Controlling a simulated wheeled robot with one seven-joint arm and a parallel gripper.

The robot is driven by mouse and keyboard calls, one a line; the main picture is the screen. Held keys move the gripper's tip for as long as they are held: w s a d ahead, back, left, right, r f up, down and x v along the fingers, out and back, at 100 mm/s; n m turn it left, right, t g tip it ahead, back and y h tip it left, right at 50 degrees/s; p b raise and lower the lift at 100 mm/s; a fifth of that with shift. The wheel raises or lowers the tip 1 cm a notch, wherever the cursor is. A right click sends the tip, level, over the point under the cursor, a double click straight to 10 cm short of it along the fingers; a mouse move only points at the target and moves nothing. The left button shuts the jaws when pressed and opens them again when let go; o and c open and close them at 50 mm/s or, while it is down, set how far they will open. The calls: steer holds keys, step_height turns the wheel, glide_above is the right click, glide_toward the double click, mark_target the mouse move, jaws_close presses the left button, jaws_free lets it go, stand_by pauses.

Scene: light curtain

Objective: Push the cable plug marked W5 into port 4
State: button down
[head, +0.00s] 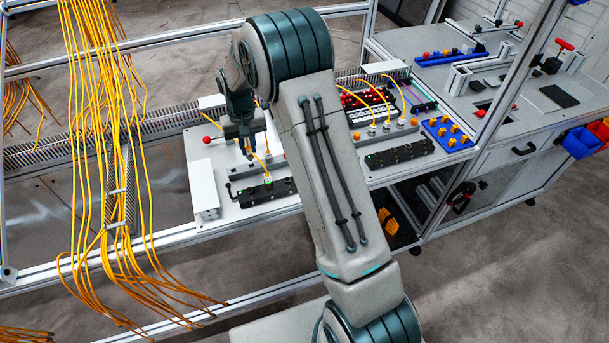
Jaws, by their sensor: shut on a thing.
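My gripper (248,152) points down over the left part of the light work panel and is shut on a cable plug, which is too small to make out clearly. A yellow cable (263,162) runs beside the gripper towards the black port block (262,191) below it. The block lies on the panel (233,212) with a small green light on it. I cannot read the W5 mark or any port numbers at this size. My own arm hides the middle of the panel. I cannot tell whether the plug touches a port.
A second black block (400,153) and orange-collared cable sockets (387,127) are right of my arm. A blue tray (448,133) holds yellow parts. A white upright box (203,190) and a red knob (207,139) stand at the panel's left. Yellow cables (100,200) hang further left.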

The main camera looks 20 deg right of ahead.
steer(key=shift+r+p, duration=1.35)
steer(key=shift+r, duration=1.05)
steer(key=shift+d, duration=0.1)
steer(key=s+d+b, duration=0.2)
steer(key=s+d, duration=0.2)
steer(key=d, duration=0.2)
steer(key=shift+s+d, duration=0.3)
steer(key=shift+d, duration=0.05)
steer(key=s+d+b, duration=0.1)
steer(key=s+d, duration=0.3)
steer(key=d, duration=0.2)
steer(key=shift+s+d, duration=0.3)
steer(key=shift+d, duration=0.1)
steer(key=shift+f+b, duration=0.2)
steer(key=shift+b, duration=0.2)
steer(key=shift+f+b, duration=1.8)
steer(key=shift+f, duration=0.6)
steer(key=shift+f+b, duration=0.55)
steer(key=shift+f, duration=0.1)
